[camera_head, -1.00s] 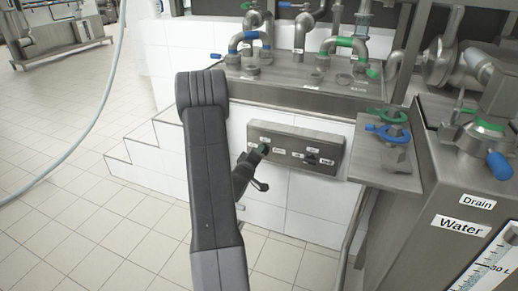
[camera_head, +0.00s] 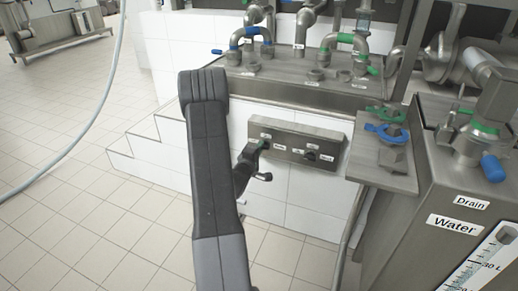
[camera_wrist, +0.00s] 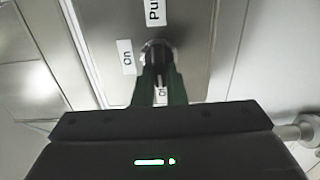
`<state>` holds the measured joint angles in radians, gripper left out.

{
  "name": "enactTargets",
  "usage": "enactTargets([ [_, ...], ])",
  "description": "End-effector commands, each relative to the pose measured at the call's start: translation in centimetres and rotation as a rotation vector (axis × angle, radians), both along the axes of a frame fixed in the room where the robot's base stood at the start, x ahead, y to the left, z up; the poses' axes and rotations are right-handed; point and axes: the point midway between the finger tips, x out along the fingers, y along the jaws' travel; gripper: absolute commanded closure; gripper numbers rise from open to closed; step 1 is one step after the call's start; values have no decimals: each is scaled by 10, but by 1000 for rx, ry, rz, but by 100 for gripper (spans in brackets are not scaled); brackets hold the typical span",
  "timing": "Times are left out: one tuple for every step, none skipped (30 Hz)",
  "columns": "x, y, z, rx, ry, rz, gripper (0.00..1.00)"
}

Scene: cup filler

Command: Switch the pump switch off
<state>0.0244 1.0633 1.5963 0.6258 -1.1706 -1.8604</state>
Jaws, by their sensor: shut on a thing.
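The pump switch (camera_wrist: 157,50) is a dark knob on a grey metal panel, seen at the upper middle of the wrist view. A label starting "Pu" (camera_wrist: 153,11) is above it, and an "On" label (camera_wrist: 127,57) is to its left. Another label shows partly between the fingers. My gripper (camera_wrist: 160,74) is shut on the knob, with a finger on each side. In the head view my gripper (camera_head: 260,147) is at the left part of the switch panel (camera_head: 331,144) and hides most of the knob. The knob's exact setting cannot be told.
A second dark knob (camera_head: 310,155) is to the right on the same panel. A metal counter (camera_head: 300,94) with pipes and valves stands above. A steel tank labelled Water (camera_head: 430,250) is at the right. The tiled floor (camera_head: 90,215) at the left is clear.

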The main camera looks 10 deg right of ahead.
Motion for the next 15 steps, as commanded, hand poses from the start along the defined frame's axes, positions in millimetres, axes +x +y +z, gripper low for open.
enactTargets([
  [-1, 0, -2, -1, 6, 0, 100],
  [-1, 0, -2, -1, 6, 0, 100],
  [-1, 0, -2, -1, 6, 0, 100],
  [-1, 0, -2, -1, 6, 0, 100],
  [-1, 0, -2, -1, 6, 0, 100],
  [-1, 0, -2, -1, 6, 0, 100],
  [-1, 0, -2, -1, 6, 0, 100],
  [-1, 0, -2, -1, 6, 0, 100],
  [-1, 0, -2, -1, 6, 0, 100],
  [-1, 0, -2, 0, 5, 0, 85],
  [-1, 0, -2, 0, 5, 0, 79],
  [-1, 0, -2, 0, 5, 0, 71],
  [-1, 0, -2, 0, 5, 0, 67],
  [-1, 0, -1, 0, 4, 0, 67],
  [-1, 0, -1, 0, 4, 0, 67],
])
